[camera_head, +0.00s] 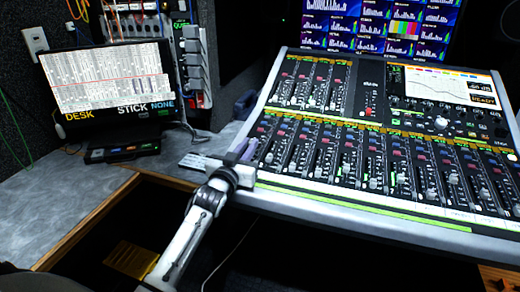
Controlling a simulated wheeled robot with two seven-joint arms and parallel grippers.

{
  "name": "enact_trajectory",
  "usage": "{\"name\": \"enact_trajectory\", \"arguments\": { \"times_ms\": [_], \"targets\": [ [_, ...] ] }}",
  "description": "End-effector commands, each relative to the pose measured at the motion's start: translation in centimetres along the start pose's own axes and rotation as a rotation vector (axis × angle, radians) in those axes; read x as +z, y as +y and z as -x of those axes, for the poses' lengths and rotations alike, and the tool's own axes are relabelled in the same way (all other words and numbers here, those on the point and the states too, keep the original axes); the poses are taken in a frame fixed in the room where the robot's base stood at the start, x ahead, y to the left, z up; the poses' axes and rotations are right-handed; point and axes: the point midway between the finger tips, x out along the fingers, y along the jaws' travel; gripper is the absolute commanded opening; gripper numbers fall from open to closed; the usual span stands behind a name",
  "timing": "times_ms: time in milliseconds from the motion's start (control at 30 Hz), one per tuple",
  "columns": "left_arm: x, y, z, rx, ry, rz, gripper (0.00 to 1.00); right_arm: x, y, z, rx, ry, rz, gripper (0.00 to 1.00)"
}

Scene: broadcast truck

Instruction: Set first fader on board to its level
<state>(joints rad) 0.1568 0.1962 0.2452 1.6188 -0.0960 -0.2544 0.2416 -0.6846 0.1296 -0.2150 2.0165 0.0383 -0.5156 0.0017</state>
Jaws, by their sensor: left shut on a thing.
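The mixing board (345,204) fills the right half of the head view, with a long lower row of faders and a shorter upper bank. My left gripper (243,150) reaches in from below and sits at the board's left edge, over the first fader strip of the lower row. Its fingers are closed there on the first fader's cap, which they hide. The cap's exact height in its slot cannot be seen. The neighbouring faders (268,158) stand free to the right of the gripper. My right gripper is not visible.
A laptop-like screen (105,78) reading DESK, STICK, NONE stands at the left on the grey desk (60,185). A small black box (122,150) lies before it. A patch panel with cables (150,25) is behind. A large monitor (385,25) stands behind the board.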

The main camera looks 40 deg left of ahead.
Motion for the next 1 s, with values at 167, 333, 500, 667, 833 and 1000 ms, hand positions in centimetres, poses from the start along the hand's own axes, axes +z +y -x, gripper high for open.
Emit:
{"name": "enact_trajectory", "arguments": {
  "times_ms": [167,333,500,667,833,1000],
  "targets": [
    [0.0,-1.2,0.0,-0.016,-0.001,0.001,0.00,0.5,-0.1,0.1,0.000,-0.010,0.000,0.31],
    [0.0,-1.2,0.0,-0.017,-0.001,0.001,0.16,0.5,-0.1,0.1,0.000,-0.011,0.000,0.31],
    [0.0,-1.1,0.0,-0.015,-0.001,0.001,0.31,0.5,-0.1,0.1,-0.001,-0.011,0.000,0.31],
    [0.0,-1.1,0.0,-0.015,-0.001,0.001,0.31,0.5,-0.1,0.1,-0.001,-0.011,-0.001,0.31],
    [0.0,-1.1,0.8,-0.015,-0.001,0.001,0.31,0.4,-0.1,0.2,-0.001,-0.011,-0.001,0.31],
    [0.1,-1.1,3.9,-0.015,-0.003,0.002,0.31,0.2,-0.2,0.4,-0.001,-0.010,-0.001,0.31]
  ]
}}
